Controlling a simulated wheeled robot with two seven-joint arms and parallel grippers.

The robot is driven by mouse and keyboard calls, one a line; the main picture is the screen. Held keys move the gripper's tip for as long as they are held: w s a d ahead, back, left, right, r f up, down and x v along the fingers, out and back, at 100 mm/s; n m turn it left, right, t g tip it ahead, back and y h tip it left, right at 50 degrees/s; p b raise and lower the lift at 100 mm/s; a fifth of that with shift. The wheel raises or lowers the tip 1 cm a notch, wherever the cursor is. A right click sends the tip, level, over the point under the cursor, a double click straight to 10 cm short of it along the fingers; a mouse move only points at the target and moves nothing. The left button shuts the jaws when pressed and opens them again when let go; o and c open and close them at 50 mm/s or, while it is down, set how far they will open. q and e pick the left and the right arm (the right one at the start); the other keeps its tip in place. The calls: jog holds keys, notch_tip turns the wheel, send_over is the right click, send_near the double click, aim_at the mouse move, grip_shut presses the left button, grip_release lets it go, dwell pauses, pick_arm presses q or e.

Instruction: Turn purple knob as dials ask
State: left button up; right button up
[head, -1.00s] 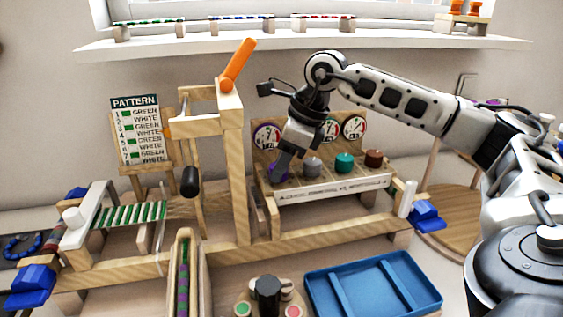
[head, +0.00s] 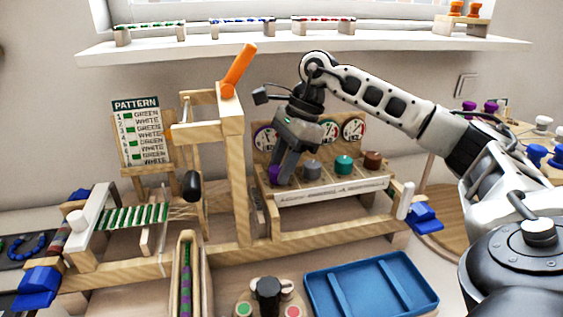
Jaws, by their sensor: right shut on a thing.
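The purple knob (head: 274,174) is at the left end of a row of knobs on a wooden panel. My right gripper (head: 281,176) reaches down over it, shut on it, and hides part of it. A grey knob (head: 311,169), a teal knob (head: 344,164) and a brown knob (head: 373,160) stand to its right. The dial readings are too small to tell. My left gripper is not in view.
A wooden frame with an orange handle (head: 237,70) rises just left of the panel. A pattern board (head: 137,132) stands at the left. A blue tray (head: 315,259) lies in front. A bead loom (head: 133,216) is at the left front.

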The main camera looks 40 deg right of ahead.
dwell(0.4)
jog(key=o, duration=1)
jog(key=shift+c, duration=0.2)
jog(key=p+v, duration=0.2)
jog(key=v, duration=1.4)
jog(key=shift+w, duration=0.1)
